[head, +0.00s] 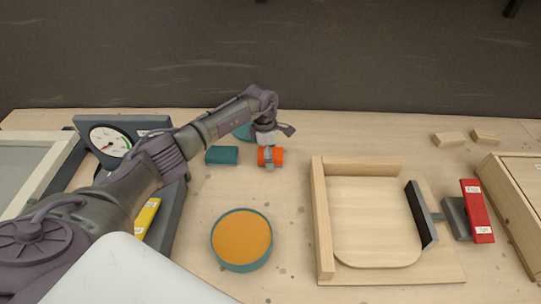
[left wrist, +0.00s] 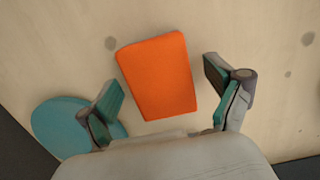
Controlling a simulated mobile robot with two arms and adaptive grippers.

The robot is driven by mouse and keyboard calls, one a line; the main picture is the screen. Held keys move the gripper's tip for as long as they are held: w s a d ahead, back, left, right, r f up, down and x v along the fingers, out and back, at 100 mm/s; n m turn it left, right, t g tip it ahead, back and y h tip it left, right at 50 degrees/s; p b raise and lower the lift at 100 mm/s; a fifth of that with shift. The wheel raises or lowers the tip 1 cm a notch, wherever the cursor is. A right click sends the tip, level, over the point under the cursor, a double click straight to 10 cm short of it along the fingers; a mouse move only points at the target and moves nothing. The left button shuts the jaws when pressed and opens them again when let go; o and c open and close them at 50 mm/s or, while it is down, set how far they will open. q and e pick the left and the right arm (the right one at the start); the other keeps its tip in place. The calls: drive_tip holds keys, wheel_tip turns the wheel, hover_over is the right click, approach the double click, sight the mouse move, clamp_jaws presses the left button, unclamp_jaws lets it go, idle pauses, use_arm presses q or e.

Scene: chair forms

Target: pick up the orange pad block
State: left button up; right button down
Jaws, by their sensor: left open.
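The orange pad block (head: 279,156) lies on the wooden table near the back, partly hidden by my left gripper (head: 269,161) in the head view. In the left wrist view the orange block (left wrist: 158,76) shows its whole broad face, slightly turned. My left gripper (left wrist: 162,80) is open above it, with one teal-padded finger on each side. Gaps show between the block and both fingers, and nothing is held. How high the fingertips are above the table is hard to tell. My right gripper is not in view.
A teal block (head: 221,155) and a teal disc (head: 244,132) lie close by. A round teal-rimmed orange pad (head: 241,240) is in front. A wooden form (head: 320,220) with a red-handled clamp (head: 477,210) stands right. A dial gauge (head: 110,141) is left.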

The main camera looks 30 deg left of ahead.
use_arm(q)
drive_tip(key=c, duration=1.3)
drive_tip(key=shift+r, duration=0.1)
drive_tip(key=shift+r, duration=0.4)
wheel_tip(320, 180, up, 3)
drive_tip(key=shift+w+f+b, duration=0.1)
drive_tip(key=shift+f+b, duration=0.1)
drive_tip(key=shift+b, duration=0.45)
drive_tip(key=d+r+b, duration=0.3)
drive_tip(key=d+r, duration=0.4)
drive_tip(key=d, duration=0.4)
drive_tip(key=shift+w+d+r, duration=0.2)
drive_tip(key=shift+d+r, duration=0.05)
drive_tip(key=shift+d, duration=0.1)
